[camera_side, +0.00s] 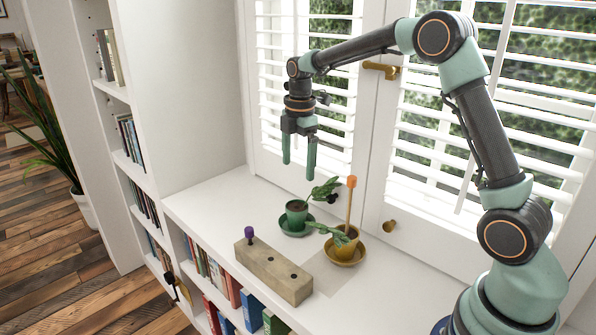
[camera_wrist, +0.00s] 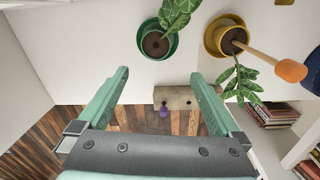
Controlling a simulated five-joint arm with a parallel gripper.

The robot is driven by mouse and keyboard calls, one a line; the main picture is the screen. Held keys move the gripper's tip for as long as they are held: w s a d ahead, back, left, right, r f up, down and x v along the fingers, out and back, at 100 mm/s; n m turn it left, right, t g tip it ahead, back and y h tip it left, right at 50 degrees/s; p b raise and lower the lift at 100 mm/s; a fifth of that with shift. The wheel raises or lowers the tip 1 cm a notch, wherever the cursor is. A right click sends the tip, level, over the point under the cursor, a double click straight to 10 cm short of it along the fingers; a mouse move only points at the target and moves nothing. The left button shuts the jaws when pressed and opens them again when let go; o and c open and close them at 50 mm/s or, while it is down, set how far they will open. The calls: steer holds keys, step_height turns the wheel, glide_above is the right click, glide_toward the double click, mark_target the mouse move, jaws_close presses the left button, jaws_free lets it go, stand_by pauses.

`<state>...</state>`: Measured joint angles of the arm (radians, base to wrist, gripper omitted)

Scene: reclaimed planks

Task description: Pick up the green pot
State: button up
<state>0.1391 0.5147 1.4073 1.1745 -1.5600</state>
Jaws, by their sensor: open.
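The green pot (camera_side: 297,211) holds soil and a leafy plant and stands upright on a green saucer (camera_side: 298,231) on the white counter. In the wrist view the green pot (camera_wrist: 155,44) is at the top centre, beyond my fingertips. My gripper (camera_side: 299,170) is open and empty, pointing down well above the counter, above the green pot's level. In the wrist view my gripper (camera_wrist: 160,77) shows both green fingers spread apart with nothing between them.
A yellow pot (camera_side: 347,241) with an orange-tipped stick stands close to the right. A wooden block (camera_side: 273,271) with a purple knob lies in front. Window shutters (camera_side: 322,90) stand behind, and a bookshelf (camera_side: 140,130) is at left. The counter's left end is clear.

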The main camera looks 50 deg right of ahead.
mark_target(296, 208)
steer(key=shift+n+g, duration=0.3)
steer(key=shift+n, duration=0.6)
steer(key=f, duration=0.5)
steer(key=w+f, duration=0.1)
steer(key=f, duration=0.3)
steer(key=d+f, duration=0.1)
steer(key=f, duration=0.4)
steer(key=shift+w+f, duration=0.2)
steer(key=shift+f, duration=0.15)
jaws_close()
steer(key=shift+r, duration=0.1)
